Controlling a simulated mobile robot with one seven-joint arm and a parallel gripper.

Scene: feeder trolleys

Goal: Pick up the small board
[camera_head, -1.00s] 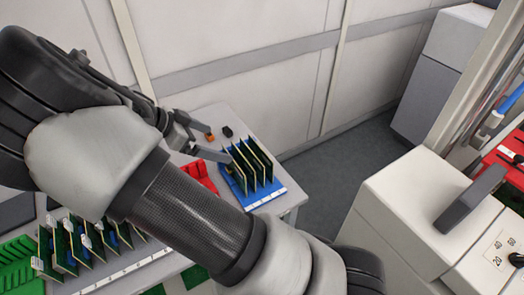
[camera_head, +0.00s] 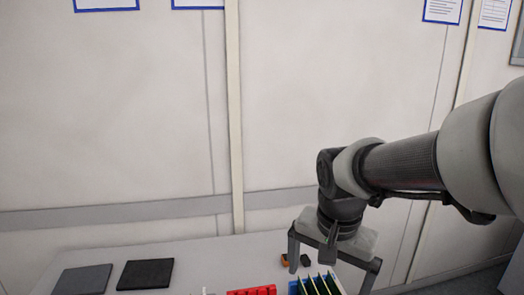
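Several thin green boards (camera_head: 319,286) stand upright side by side in a blue rack (camera_head: 293,288) at the bottom edge of the head view. Their lower parts are cut off by the frame, and I cannot tell which one is the small board. My gripper (camera_head: 331,276) points down over the rack area. Its two grey fingers are wide apart, one to each side of the boards in the picture. I see nothing held between them. I cannot tell how high the fingertips are above the boards.
A red rack (camera_head: 252,291) stands left of the blue one. A small orange block (camera_head: 284,260) and a small black block (camera_head: 305,260) lie behind the boards. Two dark flat pads (camera_head: 145,274) (camera_head: 82,280) lie on the table's left. A pale wall (camera_head: 330,80) rises behind.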

